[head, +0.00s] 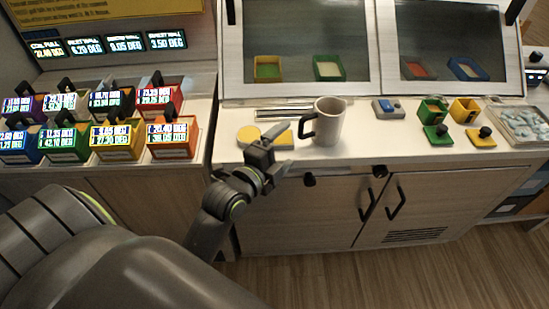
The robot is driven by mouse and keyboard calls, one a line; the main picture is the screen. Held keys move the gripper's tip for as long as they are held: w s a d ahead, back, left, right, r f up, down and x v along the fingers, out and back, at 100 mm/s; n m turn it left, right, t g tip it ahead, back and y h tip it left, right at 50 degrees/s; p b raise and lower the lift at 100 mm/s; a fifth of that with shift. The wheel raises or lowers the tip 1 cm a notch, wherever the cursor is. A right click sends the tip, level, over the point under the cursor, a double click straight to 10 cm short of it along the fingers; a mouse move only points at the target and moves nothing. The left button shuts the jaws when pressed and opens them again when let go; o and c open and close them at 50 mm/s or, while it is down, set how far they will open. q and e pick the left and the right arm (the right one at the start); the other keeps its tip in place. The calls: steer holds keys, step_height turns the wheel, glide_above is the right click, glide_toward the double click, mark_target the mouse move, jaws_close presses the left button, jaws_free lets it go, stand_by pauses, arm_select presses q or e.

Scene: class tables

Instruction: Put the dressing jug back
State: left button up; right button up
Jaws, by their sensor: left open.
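A pale jug (328,121) with a dark handle on its left side stands upright on the white counter, right of the middle of the head view. My left gripper (278,139) is open and empty, just left of the jug, with its fingers pointing towards the handle. A gap seems to lie between the fingers and the handle, though the exact distance is hard to tell. My right gripper is not in view.
Coloured boxes with lit displays (118,140) fill the left counter. A blue-and-grey block (388,109), green and yellow containers (433,107) and a tray (518,124) stand right of the jug. Cabinet doors (300,215) with dark handles are below.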

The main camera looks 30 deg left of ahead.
arm_select(q)
steer(key=s, duration=0.3)
steer(key=shift+s+a+r, duration=0.15)
steer(key=shift+r, duration=0.05)
steer(key=shift+f, duration=0.1)
stand_by(0.3)
steer(key=s+a+f+n+g+y, duration=0.2)
steer(key=s+a+f+n+g, duration=0.1)
steer(key=s+f+n+g, duration=0.65)
steer(key=s+a+f+n+g+y, duration=0.1)
steer(key=s+a+f+n+g, duration=0.25)
steer(key=s+f+n, duration=0.6)
steer(key=s+f+m+g, duration=0.1)
steer(key=s+f+g, duration=0.15)
steer(key=f, duration=2.05)
steer(key=s+f, duration=1.4)
steer(key=s, duration=0.1)
steer(key=shift+d+f+h, duration=0.25)
steer(key=shift+h, duration=0.05)
